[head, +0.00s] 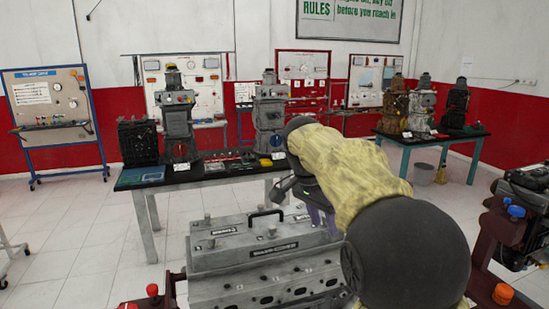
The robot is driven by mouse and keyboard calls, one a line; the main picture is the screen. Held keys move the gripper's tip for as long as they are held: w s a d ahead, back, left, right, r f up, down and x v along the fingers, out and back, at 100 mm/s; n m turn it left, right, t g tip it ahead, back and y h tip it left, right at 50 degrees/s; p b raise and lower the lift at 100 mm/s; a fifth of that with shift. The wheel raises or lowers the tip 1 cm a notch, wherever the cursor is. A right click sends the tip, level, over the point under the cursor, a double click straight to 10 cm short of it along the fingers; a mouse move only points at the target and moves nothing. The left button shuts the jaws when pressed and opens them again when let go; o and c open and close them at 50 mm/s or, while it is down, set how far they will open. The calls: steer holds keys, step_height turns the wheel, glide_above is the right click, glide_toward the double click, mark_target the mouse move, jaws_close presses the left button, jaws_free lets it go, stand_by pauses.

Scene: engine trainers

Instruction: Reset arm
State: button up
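My arm (345,170), in a pale yellow cover with dark round joints, reaches from the lower right toward the middle of the head view. My gripper (284,192) is the dark part at its far end, above the right part of a grey engine cover (235,249). I cannot tell whether it touches the cover or whether its fingers are open or shut. Purple parts (322,217) show just below the wrist. The arm hides the right end of the cover.
The cover has a black handle (266,213) and several knobs, and sits on a grey engine block (270,290) in a dark red stand (485,275). Behind it, a black-topped table (140,181) bears engine units. A teal-legged table (405,160) stands back right.

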steer(key=s+d+f+n+y, duration=0.1)
steer(key=s+d+f+n, duration=0.1)
steer(key=s+f+n, duration=0.3)
steer(key=s+d+f+n+t+y, duration=0.1)
steer(key=s+f+n, duration=0.4)
steer(key=s+f, duration=0.9)
step_height(320, 180, down, 4)
steer(key=shift+s+d+r+y, duration=0.2)
steer(key=shift+d+y, duration=0.3)
steer(key=shift+d, duration=0.25)
